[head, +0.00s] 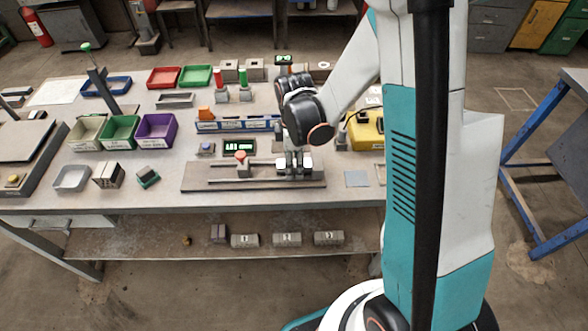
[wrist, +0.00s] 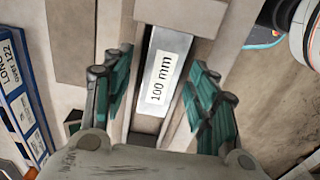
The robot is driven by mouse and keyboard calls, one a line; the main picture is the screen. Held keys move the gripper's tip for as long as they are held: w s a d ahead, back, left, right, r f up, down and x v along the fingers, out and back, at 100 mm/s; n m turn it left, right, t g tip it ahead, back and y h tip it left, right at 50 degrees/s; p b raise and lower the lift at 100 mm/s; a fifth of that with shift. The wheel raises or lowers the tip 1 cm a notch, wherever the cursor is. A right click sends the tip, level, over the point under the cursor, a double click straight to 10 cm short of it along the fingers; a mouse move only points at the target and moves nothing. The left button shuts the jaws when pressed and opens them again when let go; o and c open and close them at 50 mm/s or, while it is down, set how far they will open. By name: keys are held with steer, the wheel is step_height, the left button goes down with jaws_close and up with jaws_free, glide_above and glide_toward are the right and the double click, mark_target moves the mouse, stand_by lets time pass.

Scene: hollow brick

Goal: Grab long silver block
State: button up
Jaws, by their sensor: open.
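A long silver block (wrist: 163,82) with a white "100 mm" label lies in a straight slot between two pale walls in the wrist view. My gripper (wrist: 158,62) is open, with one teal-padded finger on each side of the slot and the block between them. A gap shows between each finger and the block, so nothing is held. In the head view my gripper (head: 294,163) is low over the right part of a flat slotted fixture (head: 222,182). The block cannot be told apart from my gripper there.
A blue tray labelled "LONG" (wrist: 20,100) lies left of my gripper in the wrist view. In the head view, a digital readout (head: 239,147), colored bins (head: 156,129) and a yellow case (head: 366,132) stand around the fixture. Several grey blocks (head: 287,239) lie on the lower shelf.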

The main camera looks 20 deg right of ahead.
steer(key=shift+f, duration=0.1)
jaws_close()
stand_by(0.3)
